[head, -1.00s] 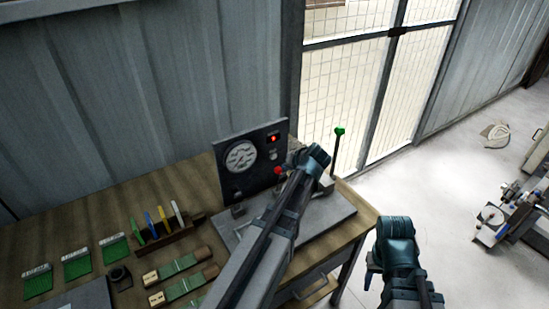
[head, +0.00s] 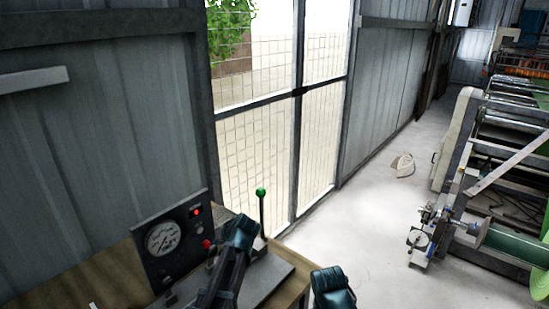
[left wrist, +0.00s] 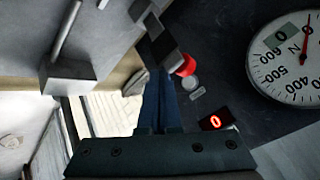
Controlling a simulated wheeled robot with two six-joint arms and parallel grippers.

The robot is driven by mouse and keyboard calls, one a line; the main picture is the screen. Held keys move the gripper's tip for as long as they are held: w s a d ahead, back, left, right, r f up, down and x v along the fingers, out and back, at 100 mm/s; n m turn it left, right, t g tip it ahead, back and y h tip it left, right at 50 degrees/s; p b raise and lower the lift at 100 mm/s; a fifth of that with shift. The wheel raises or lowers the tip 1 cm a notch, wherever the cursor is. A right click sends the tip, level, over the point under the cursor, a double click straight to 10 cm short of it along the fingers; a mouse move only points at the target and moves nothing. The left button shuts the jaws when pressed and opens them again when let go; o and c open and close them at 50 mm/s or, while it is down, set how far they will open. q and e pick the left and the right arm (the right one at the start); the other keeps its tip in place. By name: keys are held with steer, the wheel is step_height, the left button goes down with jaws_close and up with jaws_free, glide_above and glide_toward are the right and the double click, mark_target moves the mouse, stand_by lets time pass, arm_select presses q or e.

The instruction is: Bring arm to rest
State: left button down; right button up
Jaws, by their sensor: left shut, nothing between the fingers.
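My left gripper (left wrist: 158,95) is shut and empty in the left wrist view, its two blue fingers together in front of the dark panel. In the head view my left arm's end (head: 240,235) is above the bench tester, in front of the panel and left of the green-knobbed lever (head: 261,205); its fingertips are hard to make out there. Part of my right arm (head: 332,288) shows at the bottom edge of the head view, with its fingers out of sight.
The dark gauge panel (head: 178,270) has a round dial (head: 163,238), a red display (head: 197,211) and a red button (left wrist: 187,66). The wooden bench (head: 110,272) lies at lower left. A mesh gate (head: 270,130) stands behind. Pale floor (head: 370,230) is open right of the bench, before large machinery (head: 495,170).

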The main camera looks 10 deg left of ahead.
arm_select(q)
steer(key=s+d+f+m+g+h, duration=0.2)
steer(key=s+d+f+m+h, duration=0.1)
steer(key=s+d, duration=0.8)
steer(key=s+d+f+m+g+h, duration=0.3)
steer(key=s+d+m, duration=0.1)
steer(key=s+d, duration=0.8)
steer(key=shift+s+d, duration=0.25)
steer(key=shift+d, duration=0.45)
